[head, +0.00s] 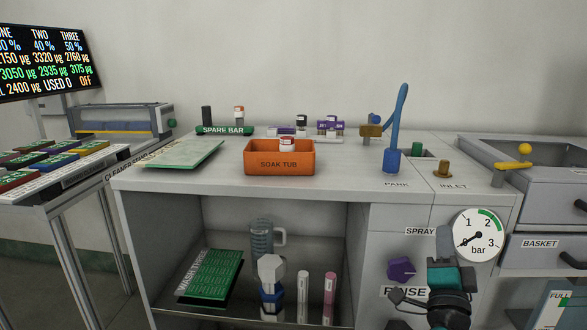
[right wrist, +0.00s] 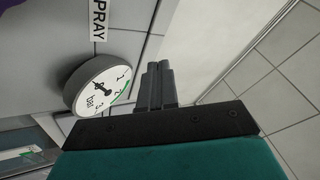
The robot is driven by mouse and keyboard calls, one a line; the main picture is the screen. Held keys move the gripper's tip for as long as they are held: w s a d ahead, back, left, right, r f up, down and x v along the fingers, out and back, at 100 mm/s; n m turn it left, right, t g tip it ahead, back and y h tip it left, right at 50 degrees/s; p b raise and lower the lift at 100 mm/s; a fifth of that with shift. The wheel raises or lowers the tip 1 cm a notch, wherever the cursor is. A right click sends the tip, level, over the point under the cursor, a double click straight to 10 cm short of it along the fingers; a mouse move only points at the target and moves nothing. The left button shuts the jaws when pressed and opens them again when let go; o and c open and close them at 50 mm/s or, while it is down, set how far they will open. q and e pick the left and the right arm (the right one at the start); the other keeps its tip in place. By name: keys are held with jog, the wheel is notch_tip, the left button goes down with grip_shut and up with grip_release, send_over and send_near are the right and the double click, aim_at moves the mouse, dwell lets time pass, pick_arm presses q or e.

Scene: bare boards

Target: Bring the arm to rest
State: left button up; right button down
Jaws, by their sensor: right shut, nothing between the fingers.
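My right gripper (head: 443,232) is at the lower right of the head view, in front of the bench's front panel and just left of the round pressure gauge (head: 478,235). Its grey fingers are shut together with nothing between them. In the right wrist view the closed fingers (right wrist: 158,68) point up the picture, to the right of the gauge (right wrist: 100,86). I cannot tell whether they touch the panel; they appear apart from the gauge. My left gripper is not in view.
A purple knob (head: 401,269) is left of my right arm. A sink (head: 535,152) is at right.

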jog(key=s+a+f+n+g+y, duration=0.5)
jog(key=s+a+f+n, duration=0.2)
jog(key=s+f+n, duration=0.3)
jog(key=s+a+f+n+g+y, duration=0.55)
jog(key=s+a+f+n, duration=0.2)
jog(key=s+f, duration=0.55)
pick_arm(q)
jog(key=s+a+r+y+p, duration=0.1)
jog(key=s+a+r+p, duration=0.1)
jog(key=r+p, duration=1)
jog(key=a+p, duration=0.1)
jog(key=p, duration=0.5)
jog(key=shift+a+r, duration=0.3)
pick_arm(e)
jog(key=s+d+r+n+g+h, duration=0.1)
jog(key=s+d+r, duration=0.2)
jog(key=r, duration=0.9)
jog(key=shift+s+d+h, duration=0.15)
jog(key=shift+s+h, duration=0.1)
jog(key=shift+h, duration=0.1)
